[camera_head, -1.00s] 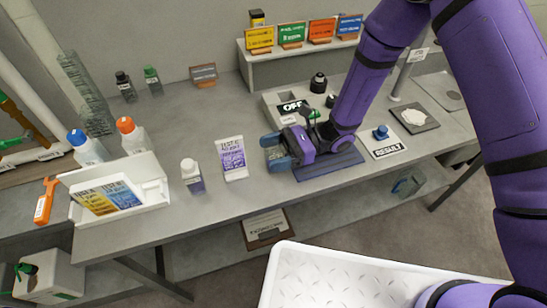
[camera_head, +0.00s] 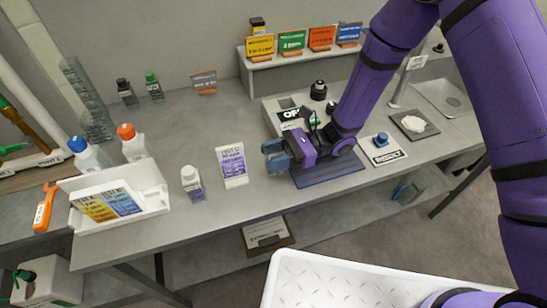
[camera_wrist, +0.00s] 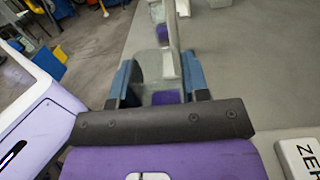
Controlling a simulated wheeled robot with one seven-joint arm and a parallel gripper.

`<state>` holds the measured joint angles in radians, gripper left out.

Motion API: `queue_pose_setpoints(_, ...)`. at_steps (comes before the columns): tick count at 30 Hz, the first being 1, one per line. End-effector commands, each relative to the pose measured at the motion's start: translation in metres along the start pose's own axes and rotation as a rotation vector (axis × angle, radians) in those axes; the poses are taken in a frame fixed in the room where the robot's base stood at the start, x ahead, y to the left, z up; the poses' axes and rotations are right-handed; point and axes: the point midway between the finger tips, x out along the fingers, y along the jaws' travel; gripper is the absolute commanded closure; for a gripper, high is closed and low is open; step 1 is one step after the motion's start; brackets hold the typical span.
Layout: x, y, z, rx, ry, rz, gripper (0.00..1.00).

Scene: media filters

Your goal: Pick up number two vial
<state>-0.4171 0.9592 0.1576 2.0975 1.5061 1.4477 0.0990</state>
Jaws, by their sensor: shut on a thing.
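My gripper (camera_head: 274,156) is low over the bench, at the left end of the dark blue pad (camera_head: 330,172) and just right of the purple-and-white test sign (camera_head: 232,165). In the wrist view its blue fingers (camera_wrist: 160,85) are shut on a clear glass vial (camera_wrist: 151,67) with a purple patch low on it. No number can be read on the vial. In the head view the vial is mostly hidden by the fingers, and I cannot tell whether it touches the bench.
A white-capped bottle (camera_head: 191,183) stands left of the sign, near a white rack (camera_head: 150,190). A box with an OFF label (camera_head: 291,114) is behind my gripper. A RESULT plate (camera_head: 387,157) lies to the right. Bare bench lies behind the sign.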

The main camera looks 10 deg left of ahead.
Motion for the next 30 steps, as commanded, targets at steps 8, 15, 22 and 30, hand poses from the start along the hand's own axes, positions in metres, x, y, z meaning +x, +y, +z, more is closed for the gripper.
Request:
queue_pose_setpoints(8,-0.001,-0.001,0.017,-0.003,0.000,-0.001,0.81)
queue_pose_setpoints(15,-0.004,0.014,0.020,0.001,0.000,-0.002,0.81)
queue_pose_setpoints(22,-0.009,0.040,0.023,0.001,0.000,-0.002,0.81)
queue_pose_setpoints(30,-0.020,0.094,0.028,0.004,-0.001,-0.003,0.81)
